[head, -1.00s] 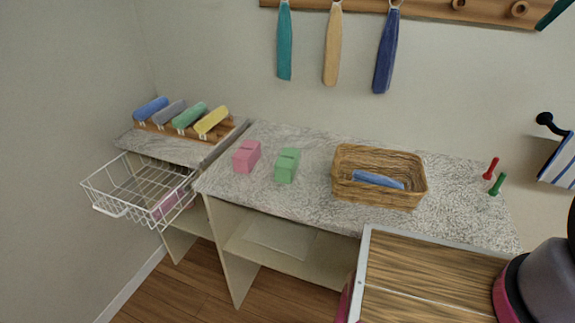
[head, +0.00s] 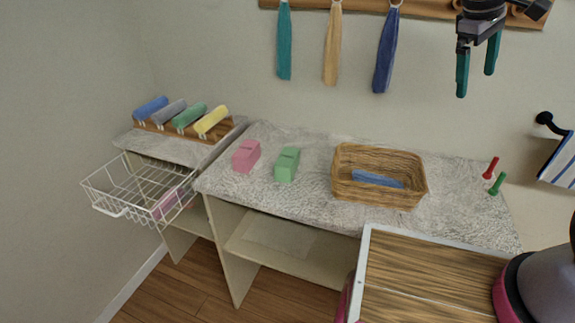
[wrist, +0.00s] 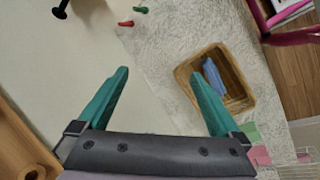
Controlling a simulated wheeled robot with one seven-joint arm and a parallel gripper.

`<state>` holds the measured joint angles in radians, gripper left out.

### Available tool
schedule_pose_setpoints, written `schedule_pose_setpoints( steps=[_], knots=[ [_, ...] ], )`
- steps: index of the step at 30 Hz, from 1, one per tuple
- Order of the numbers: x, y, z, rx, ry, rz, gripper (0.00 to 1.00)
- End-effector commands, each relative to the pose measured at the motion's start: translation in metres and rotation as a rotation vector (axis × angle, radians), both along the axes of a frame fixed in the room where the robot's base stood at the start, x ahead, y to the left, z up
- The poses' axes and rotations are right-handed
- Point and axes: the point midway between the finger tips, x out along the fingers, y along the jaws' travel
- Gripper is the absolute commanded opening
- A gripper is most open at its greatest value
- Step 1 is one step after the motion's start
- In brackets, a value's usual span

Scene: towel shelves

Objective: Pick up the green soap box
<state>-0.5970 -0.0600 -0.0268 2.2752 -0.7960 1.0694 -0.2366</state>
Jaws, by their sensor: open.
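The green soap box (head: 287,165) stands on the speckled counter, between a pink box on its left and the wicker basket on its right. In the wrist view a green patch (wrist: 252,134) shows beside the basket, partly cut off by my right finger. My gripper (head: 477,72) is at the upper right of the head view, high above the counter and far from the green soap box. Its two teal fingers are apart, with nothing between them. They also show in the wrist view (wrist: 160,92).
A pink box (head: 246,156) stands left of the green one. A wicker basket (head: 345,193) holds a blue folded cloth. Red (head: 491,168) and green (head: 498,184) pegs stand at the right. Towels hang above; a wire basket (head: 122,210) juts out at left.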

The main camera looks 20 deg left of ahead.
Motion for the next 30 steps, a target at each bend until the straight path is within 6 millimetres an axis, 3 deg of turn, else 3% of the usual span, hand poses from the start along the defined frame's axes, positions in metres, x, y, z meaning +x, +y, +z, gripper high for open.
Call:
schedule_pose_setpoints(
  steps=[6,11,16,21,25,30],
  knots=[
    [0.030,0.088,-0.058,-0.377,0.052,0.493,1.00],
    [0.034,0.168,-0.106,-0.653,0.042,0.857,1.00],
    [0.011,0.262,-0.167,-0.947,-0.015,1.248,1.00],
    [-0.035,0.341,-0.228,-1.203,-0.105,1.580,1.00],
    [-0.066,0.377,-0.260,-1.326,-0.166,1.739,1.00],
    [-0.080,0.392,-0.277,-1.388,-0.201,1.813,1.00]
  ],
)
